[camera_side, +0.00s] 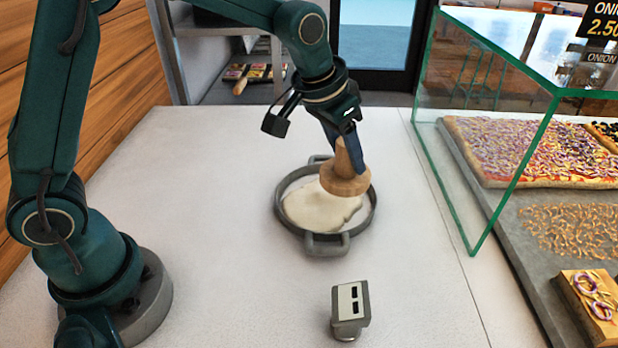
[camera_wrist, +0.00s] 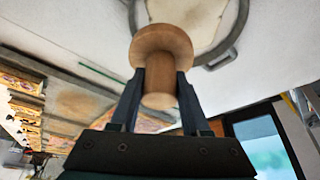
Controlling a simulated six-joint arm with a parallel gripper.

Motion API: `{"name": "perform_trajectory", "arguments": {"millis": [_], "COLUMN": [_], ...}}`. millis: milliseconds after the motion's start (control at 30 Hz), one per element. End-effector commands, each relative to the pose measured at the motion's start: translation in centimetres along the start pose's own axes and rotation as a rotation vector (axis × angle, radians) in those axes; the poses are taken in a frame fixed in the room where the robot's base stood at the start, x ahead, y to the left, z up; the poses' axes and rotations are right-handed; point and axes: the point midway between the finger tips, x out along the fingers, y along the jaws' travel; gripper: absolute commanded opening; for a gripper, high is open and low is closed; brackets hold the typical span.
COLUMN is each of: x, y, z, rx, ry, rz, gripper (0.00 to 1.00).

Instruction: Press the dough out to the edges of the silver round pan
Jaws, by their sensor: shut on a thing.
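The silver round pan (camera_side: 282,215) with two handles stands on the white counter. The pale dough (camera_side: 318,208) lies flat in it with an uneven outline; bare pan floor shows around parts of it. My gripper (camera_side: 351,160) is shut on the handle of a wooden press (camera_side: 345,182), whose round flat head points down over the far right part of the pan. I cannot tell whether the head touches the dough. In the wrist view the press (camera_wrist: 160,45) sits between both fingers (camera_wrist: 160,88), with part of the dough (camera_wrist: 192,18) and pan rim (camera_wrist: 236,30) beyond it.
A small grey block with two dark slots (camera_side: 350,302) stands on the counter in front of the pan. A glass case (camera_side: 500,130) with pizza trays borders the right side. The counter (camera_side: 215,240) is clear left of the pan.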

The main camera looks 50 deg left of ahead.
Motion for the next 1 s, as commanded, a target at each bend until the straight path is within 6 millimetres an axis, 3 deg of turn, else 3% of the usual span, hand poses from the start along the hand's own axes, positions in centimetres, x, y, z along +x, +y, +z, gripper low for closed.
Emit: {"name": "perform_trajectory", "arguments": {"millis": [500, 1000], "x": [4.5, 4.9], "y": [0.0, 0.0], "z": [1.9, 2.1], "rx": [0.000, 0.000], "ry": [-0.001, 0.001], "rz": [0.000, 0.000], "gripper": [0.00, 0.00]}}
